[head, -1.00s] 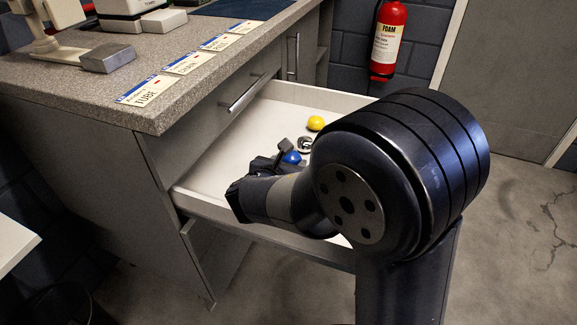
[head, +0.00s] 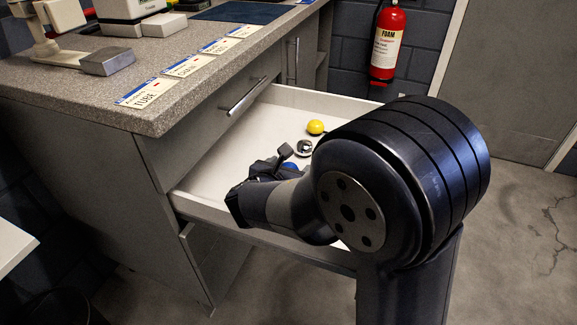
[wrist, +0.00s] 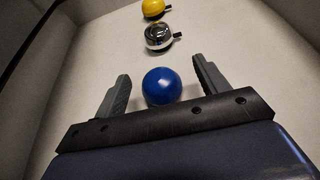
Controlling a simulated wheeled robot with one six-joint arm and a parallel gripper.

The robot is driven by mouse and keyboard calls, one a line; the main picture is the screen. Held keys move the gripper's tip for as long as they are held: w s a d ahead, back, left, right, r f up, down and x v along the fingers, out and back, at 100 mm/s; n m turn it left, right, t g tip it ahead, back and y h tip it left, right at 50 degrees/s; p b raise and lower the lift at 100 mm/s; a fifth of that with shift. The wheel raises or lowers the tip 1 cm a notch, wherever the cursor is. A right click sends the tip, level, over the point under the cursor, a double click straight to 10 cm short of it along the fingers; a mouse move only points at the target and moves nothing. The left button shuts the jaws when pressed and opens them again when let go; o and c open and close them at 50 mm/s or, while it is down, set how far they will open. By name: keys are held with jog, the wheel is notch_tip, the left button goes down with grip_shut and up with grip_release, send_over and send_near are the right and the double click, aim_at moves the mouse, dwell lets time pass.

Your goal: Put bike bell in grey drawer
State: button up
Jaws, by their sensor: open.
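A blue round bell (wrist: 162,87) sits between the spread fingers of my gripper (wrist: 161,66) in the wrist view, with a gap on either side. It looks like a smooth dome; no lever shows. In the head view, the blue bell (head: 290,166) is mostly hidden behind my gripper (head: 275,160). My gripper is open and low inside the pulled-out drawer (head: 215,178), which has a pale inside and a grey cabinet around it. A chrome bell (wrist: 159,37) and a yellow bell (wrist: 153,8) lie beyond the blue one on the drawer floor.
The drawer's walls surround my gripper. The grey speckled counter (head: 110,100) stands above at left, with labelled cards (head: 148,92) along its edge. A drawer handle (head: 243,97) sticks out from the cabinet front. A red fire extinguisher (head: 387,42) hangs on the back wall.

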jog(key=shift+s+f, duration=0.2)
jog(key=shift+f, duration=0.5)
jog(key=shift+r+p, duration=0.45)
jog(key=shift+r, duration=0.05)
jog(key=p+v, duration=0.1)
jog(key=v, duration=0.4)
jog(key=r+p+v, duration=0.1)
jog(key=p+v, duration=0.1)
jog(key=v, duration=0.3)
jog(key=shift+s+a+r+p, duration=0.1)
jog(key=shift+a+r+p, duration=0.05)
jog(key=shift+p, duration=0.15)
jog(key=shift+s+a+r, duration=0.2)
jog(key=shift+s, duration=0.45)
jog(key=shift+w, duration=0.1)
